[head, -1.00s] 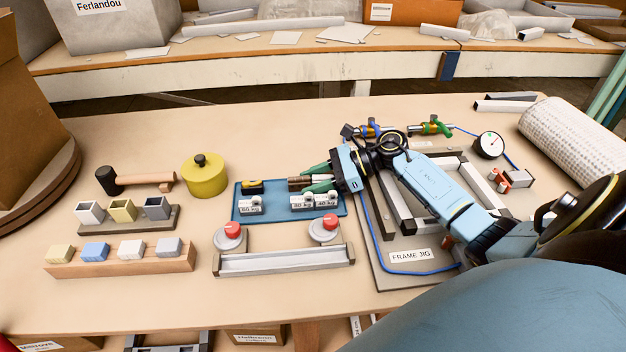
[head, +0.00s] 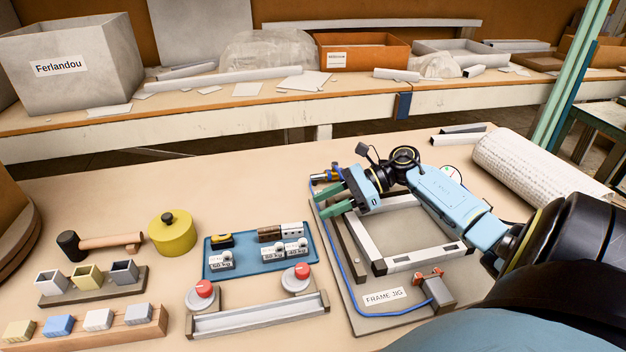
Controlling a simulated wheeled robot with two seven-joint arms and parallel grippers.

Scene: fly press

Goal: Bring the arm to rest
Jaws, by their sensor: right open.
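My right arm (head: 440,195) comes in from the right, reaching over the frame jig (head: 384,295). Its gripper (head: 323,200) has green fingers pointing left. They are apart with nothing between them, above the jig's left edge and beyond the blue tray's right side. The blue tray (head: 240,268) holds a brown-and-metal cylindrical piece (head: 268,234), a silver piece (head: 293,229), a yellow-black item (head: 221,240) and several labelled weights (head: 221,261). My left gripper is not in view.
A yellow pot (head: 173,236), a hammer (head: 105,243) and racks of small blocks (head: 90,327) stand at left. A rail with red knobs (head: 260,318) is in front. A white roll (head: 535,168) lies at right. The table's back left is clear.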

